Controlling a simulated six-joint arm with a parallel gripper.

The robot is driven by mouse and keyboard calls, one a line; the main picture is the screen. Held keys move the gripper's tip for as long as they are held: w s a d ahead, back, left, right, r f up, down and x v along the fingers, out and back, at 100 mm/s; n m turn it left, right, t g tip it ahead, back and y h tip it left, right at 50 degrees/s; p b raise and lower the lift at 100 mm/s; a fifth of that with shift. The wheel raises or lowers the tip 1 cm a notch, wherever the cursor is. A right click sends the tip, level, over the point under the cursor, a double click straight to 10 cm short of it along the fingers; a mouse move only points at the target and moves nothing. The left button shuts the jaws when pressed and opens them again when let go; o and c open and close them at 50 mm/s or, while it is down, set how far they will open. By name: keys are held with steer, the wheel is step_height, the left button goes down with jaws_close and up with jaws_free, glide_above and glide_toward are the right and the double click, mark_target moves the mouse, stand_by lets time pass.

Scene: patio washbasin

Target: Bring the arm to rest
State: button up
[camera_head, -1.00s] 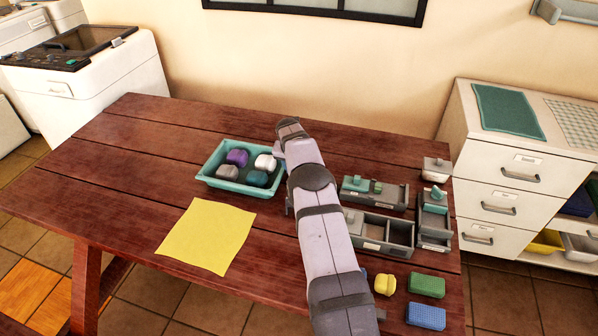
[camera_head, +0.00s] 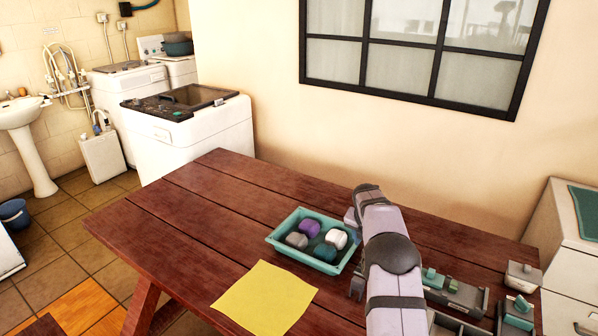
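My arm (camera_head: 393,275) rises from the bottom right and reaches over the wooden table (camera_head: 185,250). Its far joint is beside the right end of the teal tray. The teal tray (camera_head: 277,241) holds a purple block (camera_head: 309,228), a white block (camera_head: 336,238), a grey block (camera_head: 297,240) and a dark teal block (camera_head: 325,252).
A yellow cloth (camera_head: 264,299) lies flat in front of the tray. A white drawer cabinet (camera_head: 562,245) is at far right. The table's left part is clear.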

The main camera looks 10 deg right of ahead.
steer(key=s+a+r+m+g+y, duration=0.1)
steer(key=s+a+r+m, duration=0.2)
steer(key=s+a+m, duration=0.35)
steer(key=s+a+r+m+y, duration=0.1)
steer(key=s+a+r+m, duration=0.2)
steer(key=s+a+m, duration=0.4)
steer(key=s+a+m+g, duration=0.1)
steer(key=s+a+m, duration=0.3)
steer(key=s, duration=0.4)
steer(key=s+a+f+m+y+p, duration=0.1)
steer(key=s+a+m, duration=0.3)
steer(key=s, duration=0.5)
steer(key=s+a+m+g, duration=0.1)
steer(key=s+a+m, duration=0.2)
steer(key=s+m, duration=0.35)
steer(key=a+f+m+t+y+b, duration=0.1)
steer(key=a+f+m+b, duration=0.15)
steer(key=f+b, duration=1.65)
steer(key=a+f+m+y+b, duration=0.1)
steer(key=a+f+m+b, duration=0.15)
steer(key=f+b, duration=1.65)
steer(key=s+d+f+n+h+b, duration=0.1)
steer(key=d+f+n+b, duration=0.1)
steer(key=f+b, duration=0.9)
steer(key=d+f+n+g+b, duration=0.1)
steer(key=d+f+n+b, duration=0.2)
steer(key=f+b, duration=0.8)
steer(key=shift+s+d+f+n+h, duration=0.15)
steer(key=shift+s+f+n+h, duration=0.25)
steer(key=shift+f+n, duration=0.2)
